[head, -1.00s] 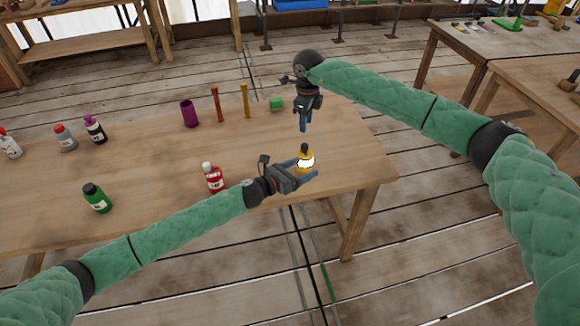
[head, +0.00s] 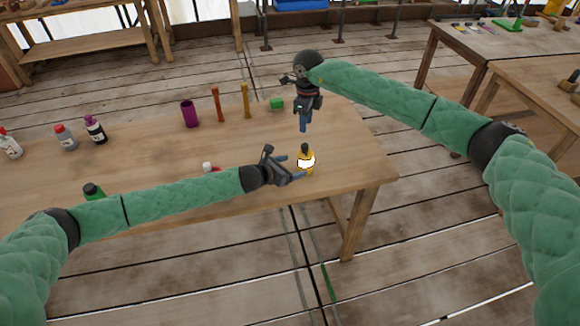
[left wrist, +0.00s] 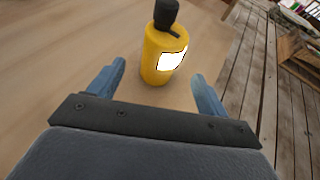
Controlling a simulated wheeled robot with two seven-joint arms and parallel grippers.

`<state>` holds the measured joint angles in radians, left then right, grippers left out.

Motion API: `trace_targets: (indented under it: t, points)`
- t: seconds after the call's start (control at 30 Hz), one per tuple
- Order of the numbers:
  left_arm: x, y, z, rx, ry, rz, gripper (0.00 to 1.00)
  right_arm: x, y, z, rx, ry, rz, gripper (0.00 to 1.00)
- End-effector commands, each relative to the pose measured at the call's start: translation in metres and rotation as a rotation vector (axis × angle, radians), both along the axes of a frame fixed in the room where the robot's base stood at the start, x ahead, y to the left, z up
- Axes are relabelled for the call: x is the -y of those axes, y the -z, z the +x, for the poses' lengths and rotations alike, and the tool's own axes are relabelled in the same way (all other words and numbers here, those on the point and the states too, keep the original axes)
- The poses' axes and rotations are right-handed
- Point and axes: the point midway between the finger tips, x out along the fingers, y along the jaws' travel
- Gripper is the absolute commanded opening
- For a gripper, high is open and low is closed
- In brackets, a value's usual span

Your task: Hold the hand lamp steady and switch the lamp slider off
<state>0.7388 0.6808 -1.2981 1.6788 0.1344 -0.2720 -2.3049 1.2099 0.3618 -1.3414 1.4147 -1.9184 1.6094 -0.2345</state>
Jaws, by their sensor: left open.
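The hand lamp (head: 306,161) is yellow with a black top and a glowing white panel. It stands upright near the right end of the wooden table. It also shows in the left wrist view (left wrist: 160,55), beyond and between the fingertips. My left gripper (head: 290,167) is open and just left of the lamp, with its blue fingers pointing at it and nothing between them. My right gripper (head: 303,127) points down above the table behind the lamp; whether it is open or shut does not show. I cannot make out the slider clearly.
Several bottles are at the left.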

Motion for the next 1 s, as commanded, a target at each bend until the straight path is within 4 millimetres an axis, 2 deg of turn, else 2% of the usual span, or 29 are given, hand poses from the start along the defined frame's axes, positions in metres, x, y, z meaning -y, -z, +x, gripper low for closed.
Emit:
trace_targets:
  t: [0.53, 1.0]
  points:
    - [0.042, 0.025, 0.043, 0.0, 0.001, -0.002, 0.77, 0.0, 0.0, 0.0, 0.0, 0.0, 0.0, 0.36]
    - [0.048, 0.028, 0.049, 0.0, 0.0, -0.001, 0.76, 0.0, 0.0, 0.0, 0.0, 0.0, 0.0, 0.36]
